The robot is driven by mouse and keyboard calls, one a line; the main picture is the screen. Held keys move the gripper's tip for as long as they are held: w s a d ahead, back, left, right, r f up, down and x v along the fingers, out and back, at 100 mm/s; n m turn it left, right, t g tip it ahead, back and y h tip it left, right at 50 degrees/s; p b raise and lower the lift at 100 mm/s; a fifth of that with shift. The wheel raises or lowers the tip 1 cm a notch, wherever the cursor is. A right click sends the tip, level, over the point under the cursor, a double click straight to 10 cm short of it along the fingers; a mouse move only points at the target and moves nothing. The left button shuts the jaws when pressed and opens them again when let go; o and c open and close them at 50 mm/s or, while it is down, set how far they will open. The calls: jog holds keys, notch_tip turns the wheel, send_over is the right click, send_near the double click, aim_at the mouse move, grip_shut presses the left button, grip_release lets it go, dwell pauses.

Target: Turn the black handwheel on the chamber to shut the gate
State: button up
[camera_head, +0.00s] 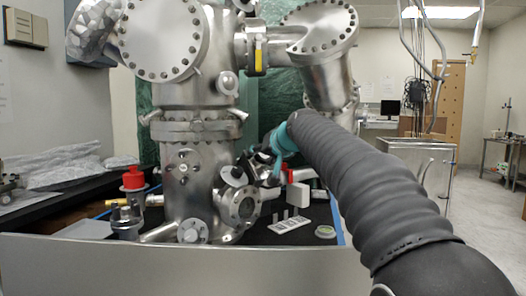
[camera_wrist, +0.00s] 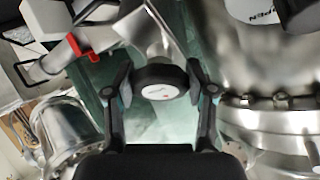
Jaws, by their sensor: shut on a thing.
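The black handwheel (camera_wrist: 160,84) is a small round knob with a white centre, seen in the middle of the wrist view. My gripper (camera_wrist: 160,92) is shut on it, one finger on each side of the rim. In the head view my gripper (camera_head: 262,160) is beside the steel chamber (camera_head: 197,180), at its right side. There the dark fingers and the dark parts around them are hard to tell apart, so I cannot make out the handwheel clearly. The gate itself cannot be seen in either view.
A flanged port (camera_head: 242,206) juts from the chamber just below my gripper. A red-topped fitting (camera_head: 133,179) stands left. A red clip (camera_wrist: 82,46) is at upper left in the wrist view.

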jog(key=shift+m, duration=0.4)
jog(key=o, duration=1.2)
jog(key=shift+c, duration=0.2)
jog(key=v, duration=1.2)
jog(key=shift+s+a+f, duration=0.1)
